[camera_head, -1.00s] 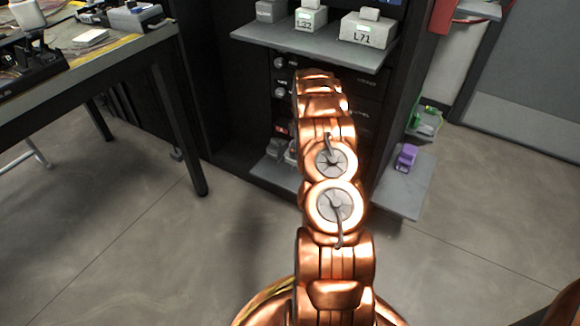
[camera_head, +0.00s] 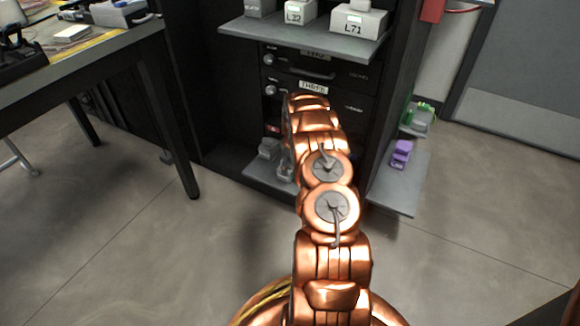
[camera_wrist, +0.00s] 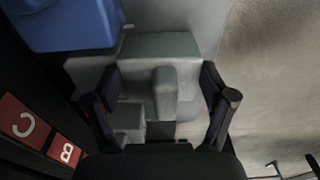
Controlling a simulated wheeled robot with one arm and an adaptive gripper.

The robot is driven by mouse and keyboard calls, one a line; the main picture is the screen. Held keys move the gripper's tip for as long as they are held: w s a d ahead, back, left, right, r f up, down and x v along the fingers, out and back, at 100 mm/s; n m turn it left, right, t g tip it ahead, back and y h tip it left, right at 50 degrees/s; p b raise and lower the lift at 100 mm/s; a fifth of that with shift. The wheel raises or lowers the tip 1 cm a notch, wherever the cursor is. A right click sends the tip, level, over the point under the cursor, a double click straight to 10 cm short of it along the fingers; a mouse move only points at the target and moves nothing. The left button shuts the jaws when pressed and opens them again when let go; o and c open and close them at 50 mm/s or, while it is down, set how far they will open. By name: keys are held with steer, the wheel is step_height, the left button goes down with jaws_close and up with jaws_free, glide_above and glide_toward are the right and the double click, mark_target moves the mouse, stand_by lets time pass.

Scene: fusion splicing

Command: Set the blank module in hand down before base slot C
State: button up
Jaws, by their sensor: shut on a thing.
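My gripper (camera_wrist: 160,78) is shut on a grey blank module (camera_wrist: 163,95), whose raised grip stands between the two dark fingers in the wrist view. Red labels C (camera_wrist: 20,122) and B (camera_wrist: 66,152) show on the dark front at the left of that view. The module is to the right of these labels. I cannot tell its height above the surface below. In the head view my copper arm reaches down in front of the cabinet and hides most of the gripper and the low base shelf (camera_head: 255,178).
A blue module (camera_wrist: 65,25) is close to the held module in the wrist view. A smaller grey block (camera_wrist: 128,118) shows below it. In the head view, an upper shelf (camera_head: 300,44) carries grey modules, and a right side shelf (camera_head: 398,194) carries a purple one (camera_head: 401,153).

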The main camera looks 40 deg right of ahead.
steer(key=o, duration=1.5)
steer(key=shift+f, duration=0.15)
steer(key=shift+c, duration=0.2)
steer(key=r+p, duration=0.1)
steer(key=r, duration=0.1)
steer(key=r+p, duration=0.1)
steer(key=r, duration=0.2)
steer(key=r+p, duration=0.1)
steer(key=r, duration=0.2)
steer(key=shift+s+d, duration=0.1)
steer(key=shift+s, duration=0.15)
steer(key=shift+f, duration=0.1)
